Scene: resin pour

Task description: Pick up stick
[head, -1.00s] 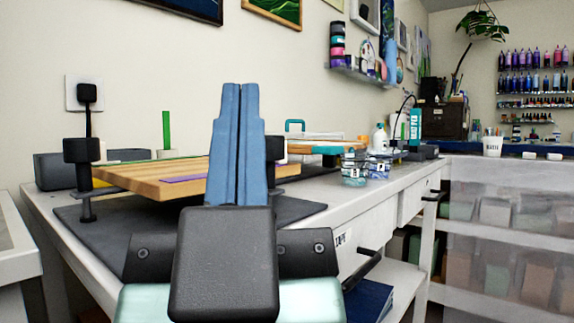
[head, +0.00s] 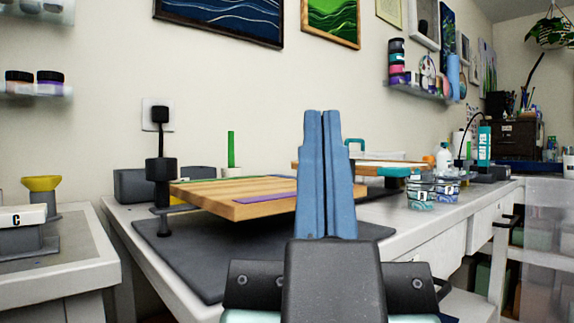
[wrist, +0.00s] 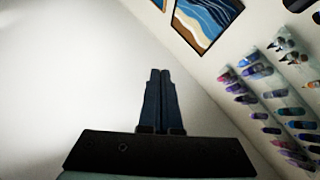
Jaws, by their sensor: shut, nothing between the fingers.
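A thin green stick (head: 231,148) stands upright in a small pale holder (head: 231,171) behind the wooden board on the workbench. A purple flat strip (head: 268,197) lies on the board; I cannot tell whether it is a stick. My gripper (head: 323,112) points upward in front of the bench, its blue fingers together with nothing between them. It hides part of the board's right end. In the wrist view my gripper (wrist: 160,72) is also closed, against a pale wall, and no stick shows there.
The wooden board (head: 215,190) sits raised above a dark mat (head: 180,262), with a black clamp-like post (head: 162,180) at its left. A second board (head: 375,166) and small jars (head: 435,190) stand farther right. A side table (head: 75,255) is at the left.

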